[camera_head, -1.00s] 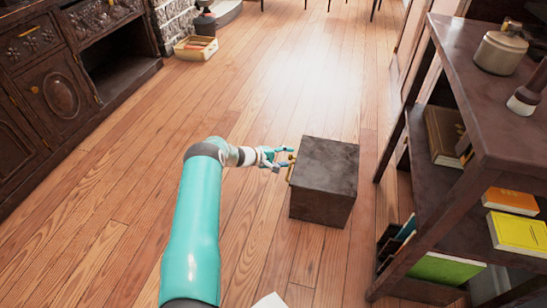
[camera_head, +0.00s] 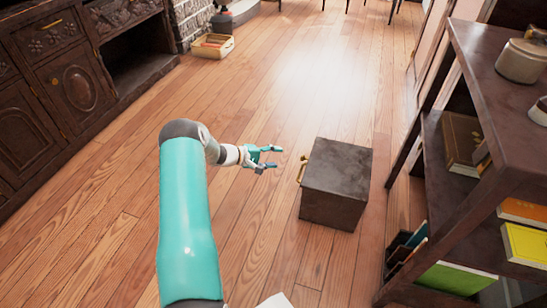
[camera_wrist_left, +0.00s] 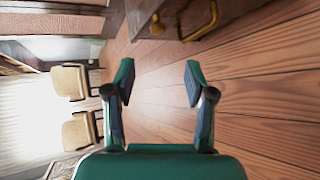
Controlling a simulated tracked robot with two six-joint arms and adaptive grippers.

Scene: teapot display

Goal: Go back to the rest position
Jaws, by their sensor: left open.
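My left gripper (camera_head: 275,158) is open and empty, held above the wooden floor to the left of a dark box. Its two fingers stand apart in the left wrist view (camera_wrist_left: 160,82), with only floor between them. The dark box (camera_head: 337,182) sits on the floor with a brass handle (camera_head: 302,169) on its left side. The handle also shows in the left wrist view (camera_wrist_left: 200,22), beyond the fingers and apart from them. My right gripper is not in view.
A dark shelf (camera_head: 505,85) with books and a pot (camera_head: 525,58) stands at right. A carved cabinet (camera_head: 60,75) stands at left. A small crate (camera_head: 212,46) lies at the back left. The middle floor is clear.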

